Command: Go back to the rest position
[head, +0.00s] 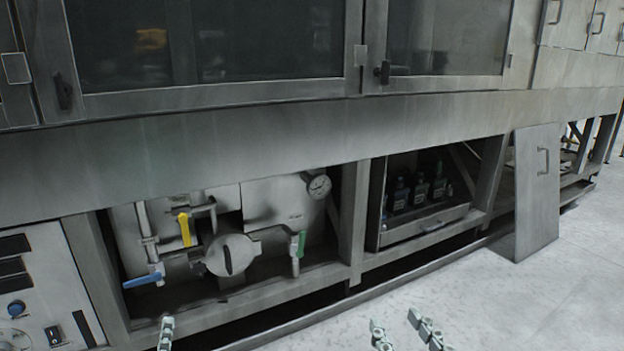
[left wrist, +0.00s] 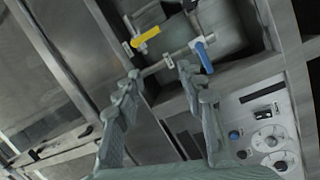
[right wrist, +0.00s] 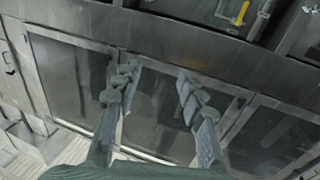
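My left gripper shows in the head view only as one fingertip (head: 166,332) at the bottom edge, in front of the washer's lower frame. In the left wrist view my left gripper (left wrist: 158,78) is open, with nothing between its fingers. My right gripper (head: 403,332) shows two spread fingertips at the bottom edge of the head view, over the pale floor. In the right wrist view it (right wrist: 158,78) is also open and empty. The rest of both arms is out of the head view.
The steel tunnel washer (head: 230,125) spans the view. Its lower bay holds a blue-handled valve (head: 143,279), a yellow handle (head: 185,229) and a gauge (head: 319,186). A control panel (head: 40,290) is at left. A loose panel (head: 537,190) leans at right. Pale floor (head: 500,305) is clear in front.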

